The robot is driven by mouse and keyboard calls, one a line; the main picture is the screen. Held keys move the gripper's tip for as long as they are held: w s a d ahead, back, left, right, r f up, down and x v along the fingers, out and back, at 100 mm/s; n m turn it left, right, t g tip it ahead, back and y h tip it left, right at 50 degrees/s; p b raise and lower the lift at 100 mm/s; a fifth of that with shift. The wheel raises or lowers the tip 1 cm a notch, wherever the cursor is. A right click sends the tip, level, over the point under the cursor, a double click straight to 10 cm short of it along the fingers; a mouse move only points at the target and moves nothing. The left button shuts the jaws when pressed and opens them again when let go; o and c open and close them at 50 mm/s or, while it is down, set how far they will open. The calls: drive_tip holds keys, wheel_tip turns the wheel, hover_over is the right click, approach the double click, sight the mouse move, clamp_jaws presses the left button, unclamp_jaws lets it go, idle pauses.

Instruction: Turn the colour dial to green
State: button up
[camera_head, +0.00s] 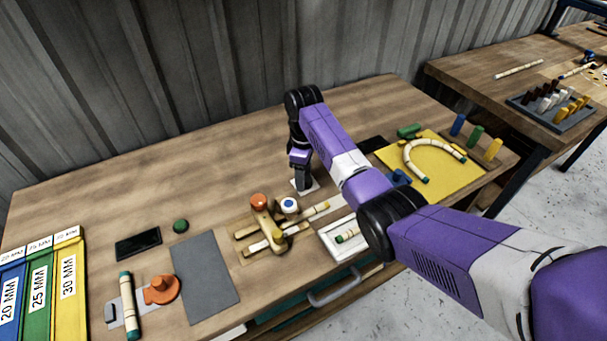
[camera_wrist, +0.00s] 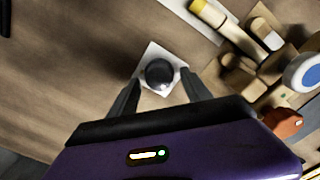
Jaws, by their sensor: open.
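A dark round knob (camera_wrist: 159,73), which looks like the dial, sits on a small white square plate (camera_wrist: 150,56) in the wrist view. No colour marks can be made out on the plate, so its setting cannot be told. My gripper (camera_wrist: 161,80) is open, with one finger on each side of the knob; whether they touch it is unclear. In the head view, my gripper (camera_head: 303,183) points straight down over the white plate (camera_head: 314,185), and the knob is hidden.
A wooden bending jig (camera_head: 265,240) with an orange knob and a white blue-topped cylinder (camera_head: 289,205) stands close in front of the plate. A white tray (camera_head: 335,249) and a yellow mat (camera_head: 389,158) with a bent cane lie right.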

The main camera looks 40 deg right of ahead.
drive_tip(key=shift+f, duration=0.15)
clamp_jaws()
